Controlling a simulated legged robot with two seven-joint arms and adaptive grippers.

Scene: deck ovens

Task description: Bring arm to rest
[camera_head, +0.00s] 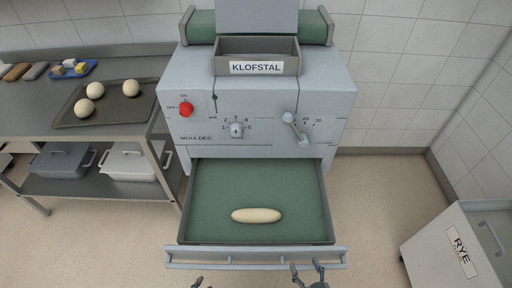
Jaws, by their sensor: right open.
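My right gripper (308,271) is open at the bottom of the view, just in front of the moulder's front rail, with nothing seen between its fingers. A small part of my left gripper (200,283) shows at the bottom edge, left of it; most of it is cut off, so its jaws cannot be judged. A pale, long dough piece (256,215) lies on the green tray (220,180) of the moulder, beyond both grippers and apart from them.
The moulder (260,110) stands in the centre, with a red switch (186,109) and a lever (295,128). A steel table (45,120) on the left holds a dark tray (100,118) with dough balls. A RYE bin (440,235) stands at right; floor between is clear.

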